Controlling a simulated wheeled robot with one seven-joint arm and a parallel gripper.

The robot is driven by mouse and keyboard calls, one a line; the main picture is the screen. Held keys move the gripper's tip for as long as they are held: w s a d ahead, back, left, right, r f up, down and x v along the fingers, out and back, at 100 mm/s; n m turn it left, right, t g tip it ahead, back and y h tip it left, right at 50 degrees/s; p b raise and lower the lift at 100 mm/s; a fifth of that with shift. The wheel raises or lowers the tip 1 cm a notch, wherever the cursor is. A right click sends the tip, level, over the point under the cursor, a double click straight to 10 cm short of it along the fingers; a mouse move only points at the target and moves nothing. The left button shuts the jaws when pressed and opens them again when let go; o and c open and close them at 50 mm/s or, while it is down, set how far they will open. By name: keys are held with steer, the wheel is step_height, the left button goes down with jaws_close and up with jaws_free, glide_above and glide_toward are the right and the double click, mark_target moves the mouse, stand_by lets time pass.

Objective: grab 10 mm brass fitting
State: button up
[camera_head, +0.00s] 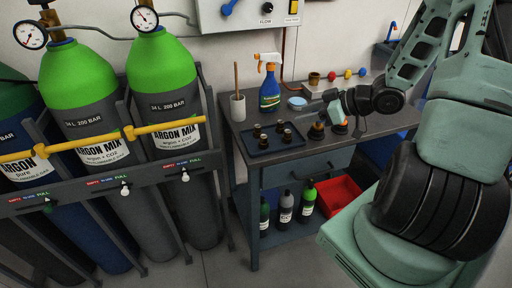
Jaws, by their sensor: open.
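Several small brass fittings (280,127) stand on a dark tray (262,150) on the workbench. A brass-coloured piece (317,131) stands on the bench right of the tray. Another small piece with an orange glow (340,128) is beside it, partly hidden by my gripper. No size marking is readable, so I cannot tell which one is 10 mm. My gripper (340,116) is over the bench right of the tray, open, close to the orange-lit piece. I cannot tell whether they touch.
A blue spray bottle (269,90), a white cup (238,108) with a stick and a light-blue round tin (297,103) stand behind the tray. Gas cylinders (160,70) in a rack fill the left. Bottles and a red bin (338,192) sit on the lower shelf.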

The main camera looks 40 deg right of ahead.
steer(key=s, duration=0.1)
steer(key=b, duration=0.1)
glide_toward(258, 126)
steer(key=x, duration=0.3)
steer(key=shift+f, duration=0.2)
steer(key=shift+p+x, duration=0.3)
steer(key=shift+x, duration=2.4)
steer(key=shift+r, duration=0.1)
jaws_close()
